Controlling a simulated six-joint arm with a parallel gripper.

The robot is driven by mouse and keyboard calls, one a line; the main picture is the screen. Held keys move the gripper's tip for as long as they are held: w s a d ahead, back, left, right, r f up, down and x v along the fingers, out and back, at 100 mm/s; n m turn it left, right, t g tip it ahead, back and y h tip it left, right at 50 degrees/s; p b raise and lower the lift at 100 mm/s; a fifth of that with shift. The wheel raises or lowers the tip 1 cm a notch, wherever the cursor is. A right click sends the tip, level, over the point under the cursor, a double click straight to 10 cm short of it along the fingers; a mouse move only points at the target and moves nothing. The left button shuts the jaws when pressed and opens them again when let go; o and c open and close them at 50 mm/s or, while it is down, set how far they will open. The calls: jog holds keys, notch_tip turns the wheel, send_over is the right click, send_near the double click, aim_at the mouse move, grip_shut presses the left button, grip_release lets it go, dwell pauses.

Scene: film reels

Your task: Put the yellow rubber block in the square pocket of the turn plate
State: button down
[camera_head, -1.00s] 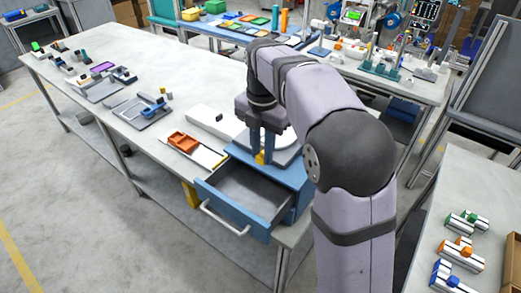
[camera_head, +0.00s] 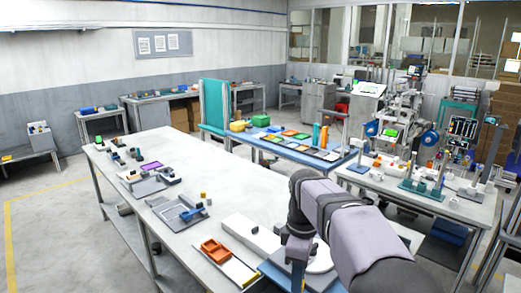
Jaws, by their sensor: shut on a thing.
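My gripper (camera_head: 298,274) points down at the bottom edge of the picture, above the near end of the long grey table. A pale round plate (camera_head: 321,259), seemingly the turn plate, lies right beside and behind the fingers, partly covered by my arm. Its square pocket cannot be seen.
An orange tray (camera_head: 214,250) and a long white block (camera_head: 250,236) lie left of my gripper. A grey fixture with a blue part (camera_head: 190,214) stands farther left. The table's middle (camera_head: 215,170) is clear. A blue bench (camera_head: 290,150) stands behind.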

jog(key=m, duration=0.1)
jog(key=f+m, duration=0.1)
jog(key=m, duration=0.1)
jog(key=s+m, duration=0.1)
jog(key=m, duration=0.1)
jog(key=shift+s+d+f, duration=0.1)
jog(key=shift+f, duration=0.2)
jog(key=s+d+r+m, duration=0.2)
jog(key=s+d+m, duration=0.45)
jog(key=m, duration=0.25)
jog(key=w+a+r+n+p, duration=0.1)
jog(key=w+r+n+p, duration=0.2)
jog(key=w+n+p, duration=0.3)
jog(key=w+a+r+n+p, duration=0.2)
jog(key=w+r+n+p, duration=0.2)
jog(key=w+n, duration=1.1)
jog(key=n+p, duration=0.2)
jog(key=n, duration=0.3)
jog(key=shift+n, duration=0.4)
jog(key=shift+w+a, duration=0.1)
